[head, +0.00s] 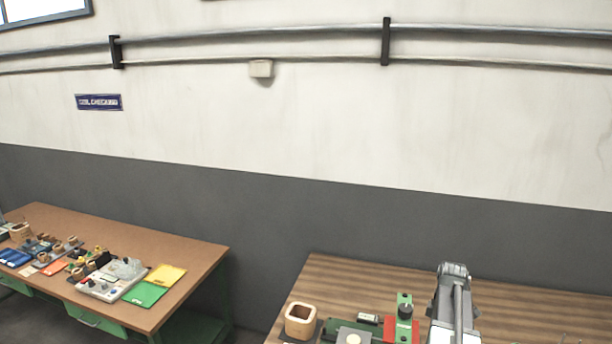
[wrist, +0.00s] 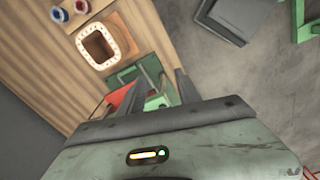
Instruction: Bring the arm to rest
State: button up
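My arm (head: 455,300) stands folded above the right workbench at the lower right of the head view. My gripper (wrist: 175,86) shows in the wrist view as dark prongs beyond the grey-green wrist housing. I see nothing clearly held between them, but their spacing is hard to judge. The gripper's tips are not visible in the head view.
The wooden workbench (head: 345,272) carries a square wooden coil (head: 300,321), also in the wrist view (wrist: 80,43), beside a green and red fixture (head: 404,322). Red (wrist: 59,15) and blue (wrist: 82,6) spools lie nearby. A cluttered table (head: 190,250) stands left. Grey floor (wrist: 255,110) shows beyond the bench edge.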

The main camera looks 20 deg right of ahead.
jog(key=w+a+m, duration=0.2)
jog(key=w+a, duration=0.1)
jog(key=a, duration=1.1)
jog(key=w+a+m, duration=0.3)
jog(key=a, duration=1.1)
jog(key=w+a+m, duration=0.2)
jog(key=w+a, duration=0.1)
jog(key=a, duration=1.1)
notch_tip(320, 180, down, 13)
jog(key=s+a+b, duration=0.1)
jog(key=s+b, duration=0.1)
jog(key=b, duration=1.1)
jog(key=shift+s+a+f+m, duration=0.15)
jog(key=shift+s+f+m, duration=0.05)
jog(key=shift+s+m, duration=0.2)
